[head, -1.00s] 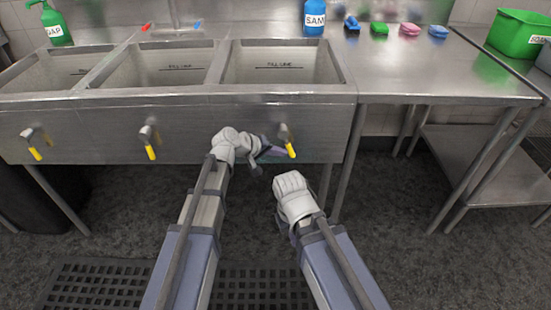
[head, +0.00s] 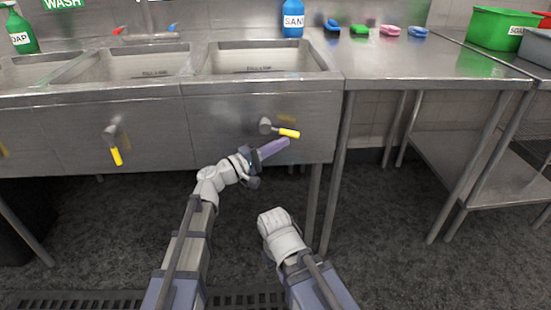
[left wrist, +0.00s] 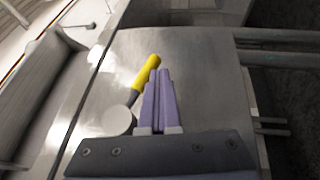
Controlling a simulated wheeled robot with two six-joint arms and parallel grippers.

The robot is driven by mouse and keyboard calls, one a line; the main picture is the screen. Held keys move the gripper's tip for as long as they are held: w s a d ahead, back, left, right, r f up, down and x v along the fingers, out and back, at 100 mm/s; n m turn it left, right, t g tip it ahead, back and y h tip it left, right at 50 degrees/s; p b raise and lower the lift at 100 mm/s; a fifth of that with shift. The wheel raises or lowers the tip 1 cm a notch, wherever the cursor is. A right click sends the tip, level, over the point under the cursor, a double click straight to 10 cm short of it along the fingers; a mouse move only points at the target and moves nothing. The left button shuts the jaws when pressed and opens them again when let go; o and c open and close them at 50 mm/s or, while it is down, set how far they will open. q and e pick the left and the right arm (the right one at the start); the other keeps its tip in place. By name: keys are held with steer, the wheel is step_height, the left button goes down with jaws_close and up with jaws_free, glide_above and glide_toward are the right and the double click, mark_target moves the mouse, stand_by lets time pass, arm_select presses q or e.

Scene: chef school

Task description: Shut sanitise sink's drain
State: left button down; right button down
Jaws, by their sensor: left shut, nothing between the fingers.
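The rightmost sink basin (head: 262,62) has the blue SANI bottle (head: 293,20) behind it. On its front panel is a drain lever with a yellow grip (head: 289,133); the lever points right, tilted slightly down. The grip also shows in the left wrist view (left wrist: 146,73), with the round pivot (left wrist: 117,121) to its lower left. My left gripper (head: 284,144) is shut and empty, its purple fingers just below the grip. In the left wrist view its fingertips (left wrist: 160,74) lie beside the grip; contact is unclear. My right arm is low, its fingers hidden.
A neighbouring drain lever (head: 116,156) hangs down on the middle sink's front. A steel side table (head: 420,66) with coloured sponges adjoins at right, its legs near the sink's right end. The floor below my arms has free room.

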arm_select(q)
steer(key=shift+d+r+p, duration=0.45)
steer(key=shift+r+p, duration=0.1)
steer(key=shift+r, duration=0.1)
arm_select(e)
steer(key=shift+r, duration=0.25)
arm_select(q)
steer(key=shift+d+r, duration=0.1)
steer(key=shift+d, duration=0.05)
arm_select(e)
steer(key=shift+r, duration=0.1)
